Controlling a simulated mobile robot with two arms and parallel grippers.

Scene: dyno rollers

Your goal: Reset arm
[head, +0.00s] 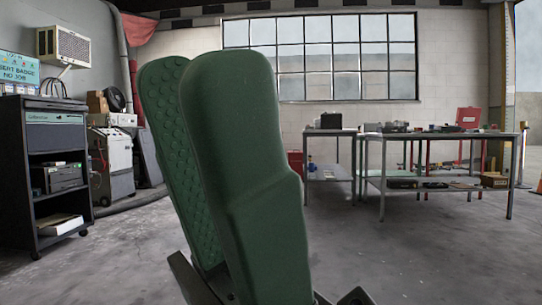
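My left gripper (199,64) fills the middle of the head view, close to the camera, with its green fingers pointing up. The nearer finger shows its smooth back. The farther finger shows its studded inner pad. The pad shows past the nearer finger's edge, so the fingers look apart, and I see nothing held between them. The gripper stands clear of the furniture behind it. My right gripper is not in view.
A dark shelf cart (55,126) stands at the left, beside a grey machine (113,160). A metal workbench (440,136) with tools and a red case (468,118) stands at the right. A smaller table (330,132) is next to it. The concrete floor (430,255) at the front right is clear.

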